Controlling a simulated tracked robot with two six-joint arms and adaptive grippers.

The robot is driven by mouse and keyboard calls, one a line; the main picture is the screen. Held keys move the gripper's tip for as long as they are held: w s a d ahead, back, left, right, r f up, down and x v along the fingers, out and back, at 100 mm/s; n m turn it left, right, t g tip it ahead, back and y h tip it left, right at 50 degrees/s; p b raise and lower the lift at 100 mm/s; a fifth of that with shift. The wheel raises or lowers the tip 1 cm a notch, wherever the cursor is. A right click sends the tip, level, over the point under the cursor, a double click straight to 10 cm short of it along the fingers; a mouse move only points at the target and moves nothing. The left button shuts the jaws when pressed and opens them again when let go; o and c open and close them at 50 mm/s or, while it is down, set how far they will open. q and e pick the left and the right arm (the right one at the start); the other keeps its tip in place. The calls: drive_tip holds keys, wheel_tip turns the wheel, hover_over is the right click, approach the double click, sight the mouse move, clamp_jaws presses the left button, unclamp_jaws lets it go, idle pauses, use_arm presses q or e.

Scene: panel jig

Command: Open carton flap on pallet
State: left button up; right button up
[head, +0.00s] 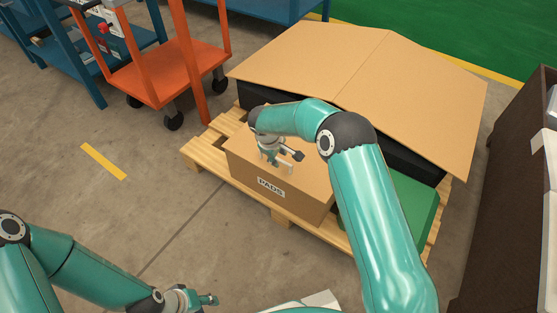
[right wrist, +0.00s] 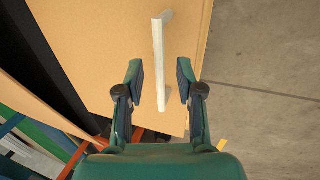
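A brown carton (head: 262,187) with a PADS label sits on the near part of the wooden pallet (head: 200,157). Its top flap (right wrist: 115,40) fills much of the right wrist view and carries a pale bar handle (right wrist: 160,60). My right gripper (head: 286,164) is over the carton top, partly hidden by its own arm in the head view. In the right wrist view its fingers (right wrist: 159,72) are open, one on each side of the handle, with gaps to both. My left gripper (head: 203,299) is low at the bottom edge, away from the carton; its finger opening is unclear.
A large folded cardboard sheet (head: 400,75) covers a black object behind the carton. A green box (head: 408,200) is on the pallet's right side. An orange wheeled cart (head: 155,70) stands at the upper left. Bare floor lies left of the pallet.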

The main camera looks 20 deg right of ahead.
drive_tip(key=shift+w+d+f, duration=0.15)
drive_tip(key=shift+f, duration=0.45)
clamp_jaws()
